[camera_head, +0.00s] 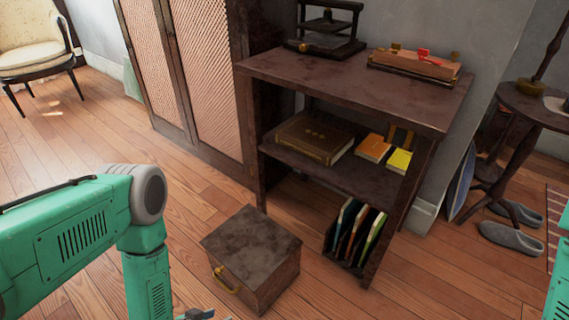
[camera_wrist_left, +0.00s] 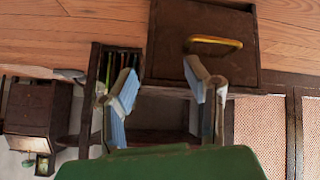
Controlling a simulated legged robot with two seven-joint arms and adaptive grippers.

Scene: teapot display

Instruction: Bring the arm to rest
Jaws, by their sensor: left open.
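My left arm (camera_head: 150,230), green with a grey elbow joint, comes in from the left and bends down at the bottom of the head view. Only a tip of my left gripper (camera_head: 203,314) shows there, at the bottom edge. In the left wrist view my left gripper (camera_wrist_left: 162,88) has its two blue-padded fingers spread apart with nothing between them. They are in front of the wooden box and the shelf unit, apart from both as far as I can tell. A part of my right arm (camera_head: 558,285) shows at the right edge; its gripper is out of view.
The wooden box (camera_head: 250,250) with a brass handle (camera_head: 226,281) stands on the floor close to my left arm. The shelf unit (camera_head: 350,88) holds several books and a file holder (camera_head: 350,255). A cabinet (camera_head: 195,70) stands behind; slippers (camera_head: 510,238) lie at right.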

